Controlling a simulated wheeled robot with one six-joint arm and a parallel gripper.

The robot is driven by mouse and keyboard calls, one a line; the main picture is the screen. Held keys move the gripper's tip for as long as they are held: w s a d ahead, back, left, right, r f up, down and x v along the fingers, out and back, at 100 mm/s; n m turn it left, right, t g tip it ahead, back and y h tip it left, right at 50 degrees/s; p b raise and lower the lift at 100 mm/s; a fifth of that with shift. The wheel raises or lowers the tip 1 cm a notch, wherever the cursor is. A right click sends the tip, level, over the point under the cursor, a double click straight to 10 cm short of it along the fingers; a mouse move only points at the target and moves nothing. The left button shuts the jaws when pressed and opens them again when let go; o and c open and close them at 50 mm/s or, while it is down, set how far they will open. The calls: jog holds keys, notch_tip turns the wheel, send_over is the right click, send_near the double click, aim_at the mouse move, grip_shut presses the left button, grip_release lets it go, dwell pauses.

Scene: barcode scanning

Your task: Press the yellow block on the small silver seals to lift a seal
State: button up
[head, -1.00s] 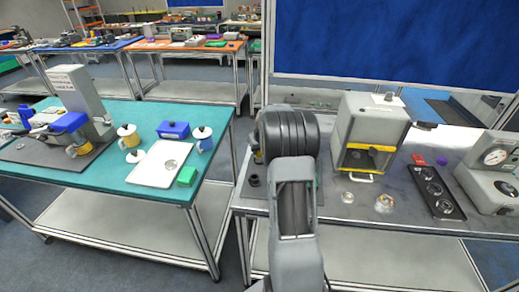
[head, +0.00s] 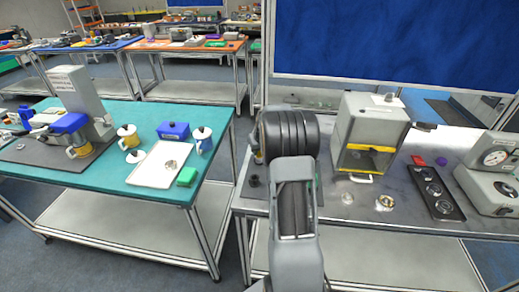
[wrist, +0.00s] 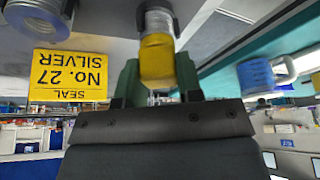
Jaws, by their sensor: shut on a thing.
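In the wrist view, which looks upside down, my gripper (wrist: 155,82) has its green fingers shut on the yellow block (wrist: 157,60). A silvery cylinder (wrist: 157,22) meets the block's far end, with a dark ring beyond it. I cannot tell whether the block touches it or is only in line with it. A yellow label (wrist: 68,75) reading "SEAL No. 27 SILVER" stands beside it. No separate small seal can be made out. In the head view my arm hides the gripper and the block.
A grey ring-shaped part (wrist: 38,18) is close by in the wrist view. In the head view, a grey box with a yellow-framed opening (head: 368,135) stands right of my arm. A black tray (head: 436,190) and a gauge device (head: 490,170) are further right. A teal table (head: 120,115) is left.

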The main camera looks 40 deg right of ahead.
jog(key=shift+w+r+p, duration=0.1)
jog(key=shift+r+p, duration=1.5)
jog(key=shift+r, duration=1.75)
